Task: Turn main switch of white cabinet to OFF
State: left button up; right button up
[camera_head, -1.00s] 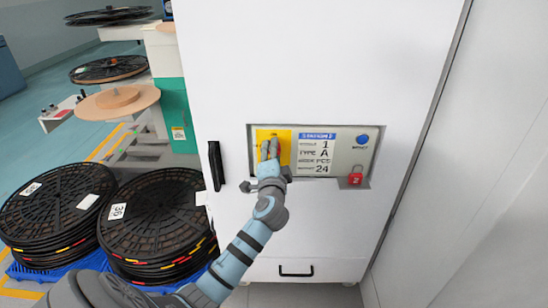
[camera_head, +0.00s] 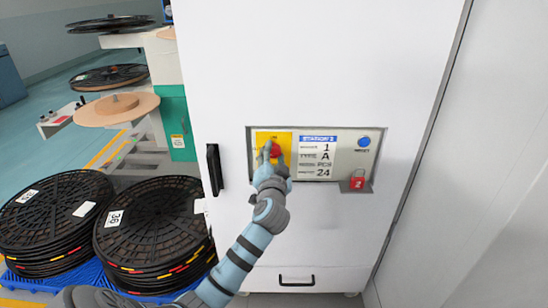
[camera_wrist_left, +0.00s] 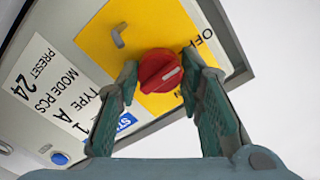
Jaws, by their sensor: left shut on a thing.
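The white cabinet (camera_head: 320,70) stands in front of me with a recessed control panel (camera_head: 345,160). The main switch is a red rotary knob (camera_head: 275,151) on a yellow plate (camera_head: 285,137) at the panel's left. My left gripper (camera_head: 270,158) is at the knob, a finger on each side. In the left wrist view the knob (camera_wrist_left: 157,71) sits between the two fingertips of my gripper (camera_wrist_left: 160,74), which is shut on it. My right gripper is not in view.
A blue button (camera_head: 363,141) and a red padlock (camera_head: 358,183) are on the panel's right. A black handle (camera_head: 214,169) is left of the panel. Stacked black reels (camera_head: 150,220) stand at the lower left. A grey wall (camera_head: 480,180) is close on the right.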

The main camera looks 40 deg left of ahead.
pick_arm(q)
jog(key=shift+f, duration=0.1)
jog(key=o, duration=1.2)
jog(key=shift+c, duration=0.2)
jog(key=v, duration=1.2)
jog(key=shift+w, duration=0.1)
jog(key=shift+d, duration=0.1)
